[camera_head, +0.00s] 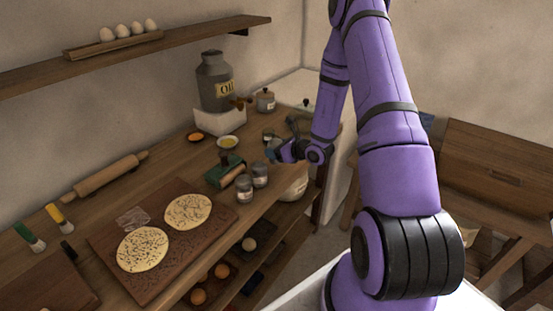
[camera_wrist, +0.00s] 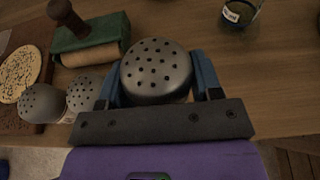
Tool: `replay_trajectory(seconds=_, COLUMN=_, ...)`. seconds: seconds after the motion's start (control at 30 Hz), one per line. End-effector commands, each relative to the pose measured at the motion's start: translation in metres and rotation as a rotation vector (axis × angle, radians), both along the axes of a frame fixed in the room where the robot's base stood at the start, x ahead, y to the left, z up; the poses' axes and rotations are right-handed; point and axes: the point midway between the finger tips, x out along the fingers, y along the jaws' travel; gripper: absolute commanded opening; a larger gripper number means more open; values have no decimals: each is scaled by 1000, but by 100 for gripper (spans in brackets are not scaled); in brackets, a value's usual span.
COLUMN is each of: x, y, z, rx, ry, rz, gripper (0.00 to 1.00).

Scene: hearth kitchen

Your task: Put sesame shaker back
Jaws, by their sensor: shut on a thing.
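My gripper (camera_wrist: 155,88) is shut on a shaker (camera_wrist: 157,70) with a domed, perforated grey metal lid, its blue fingers on either side. The wrist view looks down on the lid; the shaker's lower body is hidden, so I cannot tell if it touches the table. In the head view my gripper (camera_head: 274,152) is over the right part of the wooden table, and the held shaker is hard to make out. Two similar shakers (camera_head: 245,188) (camera_head: 260,175) stand side by side near the front edge; they also show left of my gripper in the wrist view (camera_wrist: 42,103) (camera_wrist: 82,93).
A green box with a wooden roller (camera_head: 225,172) stands just behind the two shakers. A glass jar (camera_wrist: 240,12) is beyond my gripper. Seeded flatbreads (camera_head: 143,249) lie on a board to the left. An oil can (camera_head: 214,82) stands at the back.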

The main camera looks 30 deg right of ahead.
Motion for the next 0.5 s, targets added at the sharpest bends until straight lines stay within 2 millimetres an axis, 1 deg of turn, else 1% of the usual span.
replay_trajectory(seconds=0.13, x=0, y=0, z=-11, rx=1, ry=2, rz=1, gripper=32)
replay_trajectory(seconds=0.33, x=0, y=0, z=-37, rx=1, ry=1, rz=1, gripper=32)
replay_trajectory(seconds=0.4, x=0, y=0, z=-41, rx=0, ry=0, rz=0, gripper=32)
replay_trajectory(seconds=0.5, x=0, y=0, z=-41, rx=-2, ry=-1, rz=1, gripper=32)
